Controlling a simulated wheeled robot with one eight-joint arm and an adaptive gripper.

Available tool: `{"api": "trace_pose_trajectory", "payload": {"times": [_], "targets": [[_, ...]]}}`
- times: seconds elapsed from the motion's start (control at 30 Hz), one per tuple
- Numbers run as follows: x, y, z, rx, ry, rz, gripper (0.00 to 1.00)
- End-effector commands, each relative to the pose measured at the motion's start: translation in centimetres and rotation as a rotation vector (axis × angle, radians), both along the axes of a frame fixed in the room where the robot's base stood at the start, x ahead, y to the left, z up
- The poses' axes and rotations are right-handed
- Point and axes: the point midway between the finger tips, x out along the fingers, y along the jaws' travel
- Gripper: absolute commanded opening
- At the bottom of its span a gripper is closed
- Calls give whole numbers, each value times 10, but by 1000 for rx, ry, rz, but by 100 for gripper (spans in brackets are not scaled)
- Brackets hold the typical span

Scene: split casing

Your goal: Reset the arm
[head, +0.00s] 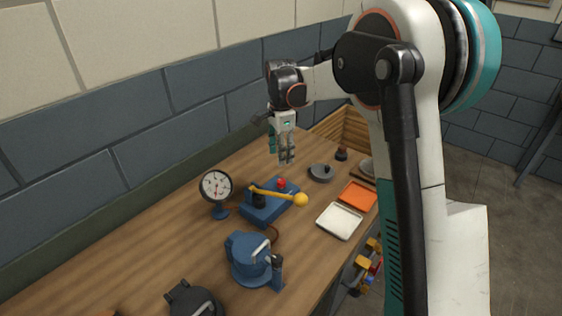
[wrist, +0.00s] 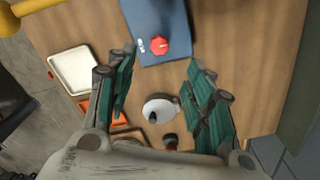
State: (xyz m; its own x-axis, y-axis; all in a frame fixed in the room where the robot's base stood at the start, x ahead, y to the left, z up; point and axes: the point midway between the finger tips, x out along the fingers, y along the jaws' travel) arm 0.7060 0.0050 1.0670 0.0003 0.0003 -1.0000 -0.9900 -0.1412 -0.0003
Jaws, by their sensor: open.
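My gripper (head: 287,160) hangs pointing down above the far part of the wooden bench, beyond the blue base with the yellow lever. In the wrist view my gripper (wrist: 165,78) has its two green-padded fingers spread wide apart with nothing between them. My arm reaches in from the right of the head view. A blue casing (head: 252,258) stands on the bench in the near middle, and a dark round part (head: 194,302) is cut off by the bottom edge.
On the bench (head: 140,240) are a dial gauge (head: 216,187), a blue base (head: 262,208) with yellow lever (head: 280,195) and red knob (wrist: 158,45), a white tray (head: 339,221), an orange tray (head: 357,196) and a grey lid-like disc (head: 321,173). A wall runs behind.

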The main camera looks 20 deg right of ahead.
Motion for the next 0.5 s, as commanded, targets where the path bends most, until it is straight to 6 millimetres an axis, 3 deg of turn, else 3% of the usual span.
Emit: {"api": "trace_pose_trajectory", "payload": {"times": [0.5], "targets": [[-4,0,11,0,-8,16,48]]}}
